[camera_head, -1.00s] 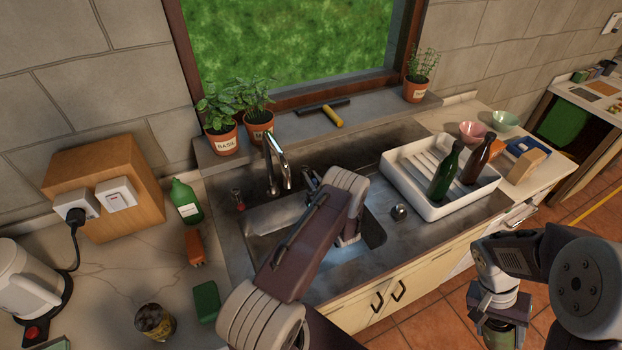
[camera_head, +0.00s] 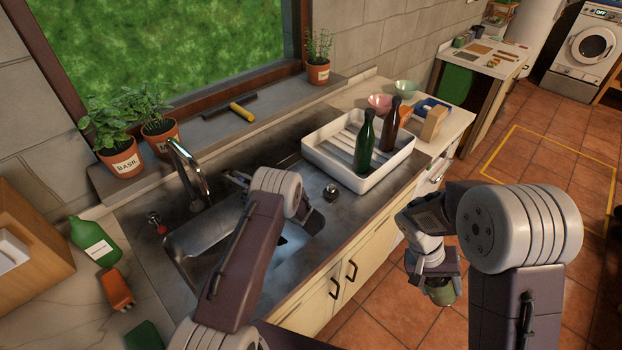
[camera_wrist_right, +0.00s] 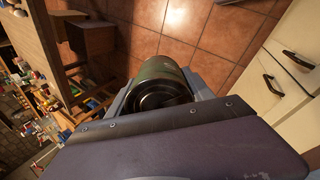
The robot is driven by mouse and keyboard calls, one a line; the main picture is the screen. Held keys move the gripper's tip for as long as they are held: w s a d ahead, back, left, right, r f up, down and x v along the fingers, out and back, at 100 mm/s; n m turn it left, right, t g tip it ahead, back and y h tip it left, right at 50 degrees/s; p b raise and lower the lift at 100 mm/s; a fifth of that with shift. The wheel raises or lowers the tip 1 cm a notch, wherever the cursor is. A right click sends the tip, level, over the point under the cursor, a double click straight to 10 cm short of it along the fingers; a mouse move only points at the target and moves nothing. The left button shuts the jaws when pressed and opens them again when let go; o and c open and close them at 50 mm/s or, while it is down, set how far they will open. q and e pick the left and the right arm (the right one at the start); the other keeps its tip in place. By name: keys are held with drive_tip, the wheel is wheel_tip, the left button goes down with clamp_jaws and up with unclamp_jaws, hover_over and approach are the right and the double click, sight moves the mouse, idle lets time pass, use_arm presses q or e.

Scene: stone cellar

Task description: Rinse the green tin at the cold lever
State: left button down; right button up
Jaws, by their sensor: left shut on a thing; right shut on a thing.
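The green tin (camera_head: 443,290) is in my right gripper (camera_head: 438,266), held over the floor in front of the cabinets, right of the sink. In the right wrist view the tin (camera_wrist_right: 163,84) sits between the jaws, with its dark round end facing the camera. My left gripper (camera_head: 238,180) is shut at the right side of the tap (camera_head: 188,170), on what appears to be the cold lever; the lever itself is hidden by the jaws. A red-marked lever (camera_head: 155,219) stands left of the tap. The sink basin (camera_head: 200,232) is partly covered by my left arm.
A white drying rack (camera_head: 320,150) with a green bottle (camera_head: 364,142) and a brown bottle (camera_head: 388,125) stands right of the sink. A green soap bottle (camera_head: 94,240) and an orange object (camera_head: 117,290) are on the left counter. The tiled floor (camera_head: 540,130) at right is open.

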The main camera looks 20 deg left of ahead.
use_arm(q)
drive_tip(key=c, duration=1.3)
unclamp_jaws()
drive_tip(key=shift+d, duration=0.15)
drive_tip(key=b+v, duration=0.2)
drive_tip(key=v, duration=0.9)
drive_tip(key=shift+s+d, duration=0.15)
drive_tip(key=shift+d, duration=0.25)
use_arm(e)
wheel_tip(320, 180, down, 2)
drive_tip(key=shift+f, duration=0.1)
